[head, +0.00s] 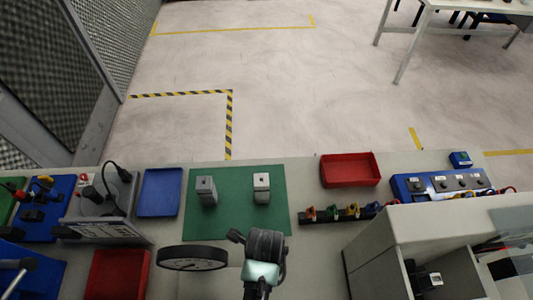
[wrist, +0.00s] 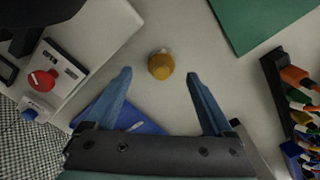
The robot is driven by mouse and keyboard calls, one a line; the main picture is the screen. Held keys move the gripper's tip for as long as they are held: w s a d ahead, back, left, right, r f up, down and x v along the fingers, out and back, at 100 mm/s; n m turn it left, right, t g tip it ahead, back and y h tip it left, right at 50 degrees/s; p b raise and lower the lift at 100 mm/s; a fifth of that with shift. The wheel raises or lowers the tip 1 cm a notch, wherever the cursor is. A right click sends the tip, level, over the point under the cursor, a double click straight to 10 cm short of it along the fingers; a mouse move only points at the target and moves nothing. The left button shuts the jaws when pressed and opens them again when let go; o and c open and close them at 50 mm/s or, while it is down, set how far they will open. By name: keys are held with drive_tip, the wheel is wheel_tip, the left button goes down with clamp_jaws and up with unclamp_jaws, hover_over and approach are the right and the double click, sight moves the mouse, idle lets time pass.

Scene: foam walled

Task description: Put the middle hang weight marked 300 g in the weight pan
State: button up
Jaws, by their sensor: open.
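A small brass-coloured weight (wrist: 161,66) stands on the pale bench top in the wrist view, with a small light hook or top piece. No marking is readable on it, and no other hang weight shows. My gripper (wrist: 160,73) is open, with its two blue fingers spread on either side of the weight and apart from it. In the head view my arm hides this part of the bench. I cannot pick out the weight pan with certainty. A dark-rimmed round dial (head: 192,258) lies left of my arm in the head view.
A green mat (head: 232,222) holds two grey metal blocks (head: 206,190). A blue tray (head: 159,192), red trays (head: 350,170) and a row of coloured clips (head: 345,212) stand around it. A pale box with a red button (wrist: 43,80) is left of my fingers.

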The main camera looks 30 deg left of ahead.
drive_tip(key=shift+w+d+f+p, duration=0.1)
drive_tip(key=shift+f+p, duration=0.25)
drive_tip(key=shift+f, duration=1.9)
clamp_jaws()
